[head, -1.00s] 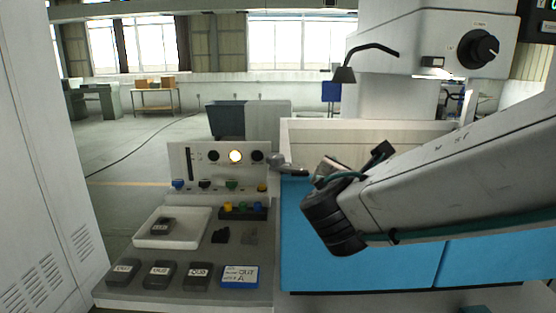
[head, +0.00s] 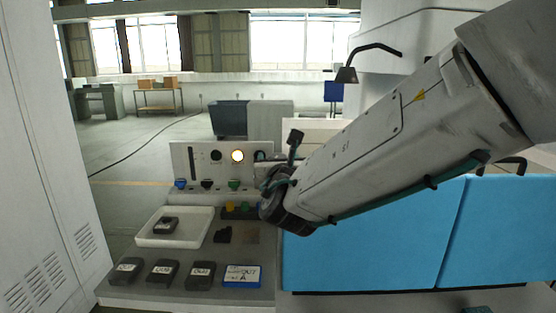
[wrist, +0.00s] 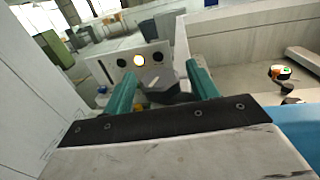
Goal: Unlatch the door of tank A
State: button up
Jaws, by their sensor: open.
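The blue tank front (head: 375,240) is on the right in the head view, with a vertical seam between two panels. Its edge also shows at the right of the wrist view (wrist: 302,118). My gripper (wrist: 161,70) is open, with its two teal fingers apart. A grey handle-like part (wrist: 158,84) shows in the gap between the fingers; I cannot tell whether they touch it. In the head view my arm and dark wrist cover the tank's near left corner, so the fingertips and the latch cannot be made out there.
A control panel (head: 195,163) with a lit lamp (head: 238,156) stands left of the tank. On the bench before it are a white tray (head: 152,238), several dark labelled blocks and a blue-edged card (head: 242,275). A tall white cabinet (head: 35,180) borders the left.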

jog(key=c, duration=1)
jog(key=shift+o, duration=0.2)
jog(key=shift+a+m+h, duration=0.1)
jog(key=shift+m+h, duration=0.2)
jog(key=shift+h, duration=0.2)
jog(key=m+h, duration=0.1)
jog(key=h, duration=0.1)
jog(key=shift+m+h, duration=0.4)
jog(key=m+g+h, duration=0.1)
jog(key=m+h, duration=0.1)
jog(key=h, duration=0.1)
jog(key=m+g+h, duration=0.1)
jog(key=m+h, duration=0.1)
jog(key=h, duration=0.1)
jog(key=shift+w+m+h, duration=0.1)
jog(key=shift+m+h, duration=0.2)
jog(key=shift+h, duration=0.1)
jog(key=m+g+h, duration=0.4)
jog(key=h, duration=0.1)
jog(key=shift+g, duration=0.3)
jog(key=shift+m+g+h, duration=1.2)
jog(key=shift+m+g, duration=0.3)
jog(key=shift+g, duration=0.4)
